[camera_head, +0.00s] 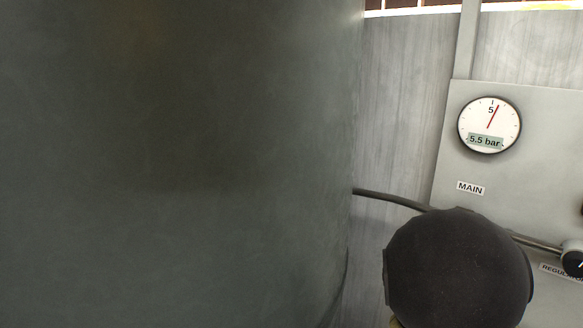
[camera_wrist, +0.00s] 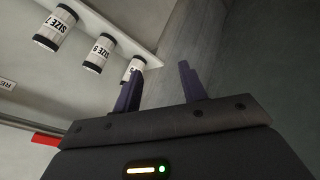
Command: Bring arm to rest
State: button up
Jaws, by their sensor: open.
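My gripper (camera_wrist: 160,69) shows in the wrist view. Its two dark purple fingers stand apart with nothing between them. Behind the left finger is a pale panel with labelled cylinders, and behind the right finger is a grey, streaked surface. In the head view the gripper does not show. A dark rounded arm link of mine fills the lower right there and hides part of the panel and pipe.
A large dark grey-green surface (camera_head: 180,160) fills the head view's left. Right of it, a panel carries a round gauge (camera_head: 489,125) reading 5.5 bar, a MAIN label (camera_head: 470,188) and a black knob (camera_head: 574,262).

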jog(key=s+a+m+g+y, duration=0.3)
jog(key=s+a+g+y, duration=0.1)
jog(key=s+a, duration=0.6)
jog(key=shift+a+r+g, duration=0.3)
jog(key=shift+a+g, duration=0.1)
jog(key=shift+a, duration=0.4)
